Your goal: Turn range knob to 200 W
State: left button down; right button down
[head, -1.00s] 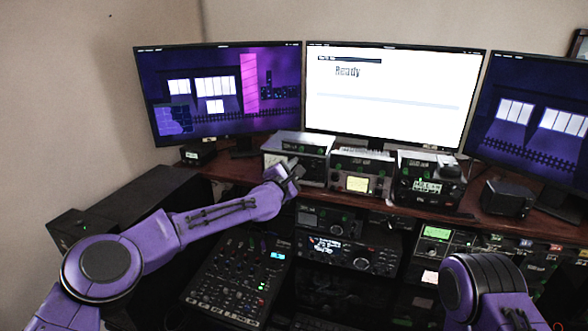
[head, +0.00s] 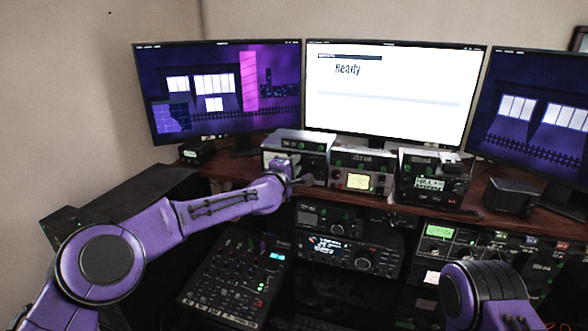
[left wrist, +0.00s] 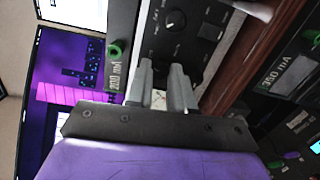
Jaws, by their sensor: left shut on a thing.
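The left tuner (head: 297,139), a grey box with a dark front, stands on the wooden shelf below the left and middle monitors. My left gripper (head: 300,180) is at the lower right of its front. In the left wrist view, the two grey fingers (left wrist: 163,82) point at the dark front panel (left wrist: 196,38) and are shut on a small knob, mostly hidden between them. A round black knob (left wrist: 176,20) with a pointer mark shows clear beyond the fingers. The range setting cannot be read. My right arm shows at the lower right, its gripper out of view.
The middle tuner (head: 359,170) stands close to the right of my left gripper, with another tuner (head: 432,178) beyond it. The shelf edge (head: 372,200) runs just below. A mixer (head: 237,275) and radio gear (head: 350,254) lie underneath.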

pick_arm(q)
jog(key=shift+s+d+f+m, duration=0.1)
jog(key=shift+f+m, duration=0.15)
jog(key=shift+m, duration=0.85)
jog(key=c, duration=1)
grip_release()
jog(key=shift+r, duration=0.15)
jog(key=shift+s, duration=0.1)
jog(key=b+v, duration=0.4)
jog(key=v, duration=0.6)
jog(key=shift+s+r+b, duration=0.2)
jog(key=shift+b, duration=0.1)
